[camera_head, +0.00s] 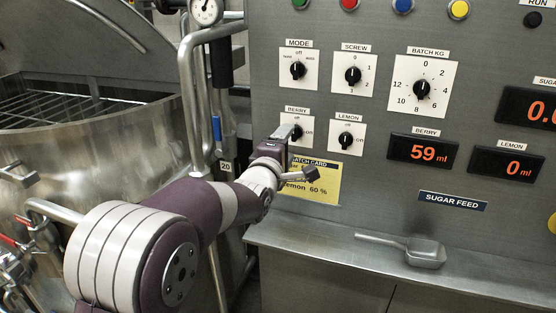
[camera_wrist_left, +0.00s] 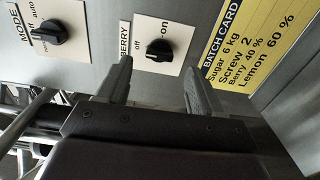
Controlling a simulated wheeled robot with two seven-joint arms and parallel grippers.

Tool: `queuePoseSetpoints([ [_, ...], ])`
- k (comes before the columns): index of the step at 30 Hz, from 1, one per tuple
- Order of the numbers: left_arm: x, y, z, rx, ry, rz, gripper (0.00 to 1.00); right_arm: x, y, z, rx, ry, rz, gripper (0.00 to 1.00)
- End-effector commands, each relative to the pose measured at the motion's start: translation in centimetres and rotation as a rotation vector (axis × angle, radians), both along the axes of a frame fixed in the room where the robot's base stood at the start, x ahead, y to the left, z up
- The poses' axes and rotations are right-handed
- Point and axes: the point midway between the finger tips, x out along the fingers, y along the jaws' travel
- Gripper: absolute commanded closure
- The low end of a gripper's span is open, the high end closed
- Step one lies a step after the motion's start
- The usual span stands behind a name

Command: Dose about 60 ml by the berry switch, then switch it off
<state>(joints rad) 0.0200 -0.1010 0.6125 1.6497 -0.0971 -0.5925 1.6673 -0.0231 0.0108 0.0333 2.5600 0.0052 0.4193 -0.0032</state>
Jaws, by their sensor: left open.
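The berry switch (camera_head: 297,132) is a black knob on a white plate marked off and on. It also shows in the left wrist view (camera_wrist_left: 158,50), where its pointer seems to face the off mark. The berry display (camera_head: 423,152) reads 59 ml in orange digits. My left gripper (camera_head: 298,152) is open in front of the berry plate, partly covering it and the batch card. In the left wrist view its two fingers (camera_wrist_left: 156,82) stand apart, with the knob beyond their tips and nothing between them. My right gripper is not seen.
The lemon switch (camera_head: 346,140) is close to the right; its display (camera_head: 506,164) reads 0 ml. The mode knob (camera_head: 298,70) and screw knob (camera_head: 353,75) sit above. A yellow batch card (camera_head: 325,180) is below. A metal scoop (camera_head: 426,253) lies on the ledge.

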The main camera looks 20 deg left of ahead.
Motion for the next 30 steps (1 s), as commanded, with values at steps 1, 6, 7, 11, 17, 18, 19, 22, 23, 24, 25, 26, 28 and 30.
queuePoseSetpoints([
  [1,-1.5,0.1,-0.3,0.0,-0.003,0.0,0.34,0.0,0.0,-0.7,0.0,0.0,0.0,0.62],
  [6,-6.2,0.2,-0.2,0.0,-0.002,0.001,0.34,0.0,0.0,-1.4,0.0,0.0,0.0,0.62],
  [7,-6.7,0.3,-0.1,0.001,-0.001,0.001,0.34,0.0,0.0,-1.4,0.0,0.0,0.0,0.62],
  [11,-8.1,0.3,-0.1,0.0,0.001,0.001,0.34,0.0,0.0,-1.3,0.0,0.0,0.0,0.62],
  [17,-8.7,0.3,-0.1,0.0,0.001,0.0,0.34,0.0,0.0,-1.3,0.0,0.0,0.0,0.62],
  [18,-8.7,0.3,-0.1,0.0,0.001,0.0,0.34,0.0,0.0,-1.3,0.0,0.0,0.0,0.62],
  [19,-8.7,0.3,-0.1,0.0,0.001,0.0,0.34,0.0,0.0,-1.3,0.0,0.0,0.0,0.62],
  [22,-8.6,0.3,-0.1,0.0,0.001,0.0,0.34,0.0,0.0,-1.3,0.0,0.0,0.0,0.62],
  [23,-8.6,0.3,-0.1,0.0,0.001,0.0,0.34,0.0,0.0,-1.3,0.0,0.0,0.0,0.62],
  [24,-8.6,0.3,-0.1,0.0,0.001,0.0,0.34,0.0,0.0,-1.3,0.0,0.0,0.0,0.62],
  [25,-8.6,0.3,-0.1,0.0,0.001,0.0,0.34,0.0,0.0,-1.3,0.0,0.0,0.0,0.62],
  [26,-8.6,0.3,-0.1,0.003,0.001,0.0,0.34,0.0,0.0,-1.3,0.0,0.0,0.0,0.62],
  [28,-8.6,0.3,-0.3,0.059,0.008,0.001,0.34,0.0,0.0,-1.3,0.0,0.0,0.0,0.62],
  [30,-8.8,0.5,-2.1,0.225,0.083,0.0,0.34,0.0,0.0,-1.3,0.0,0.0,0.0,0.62],
])
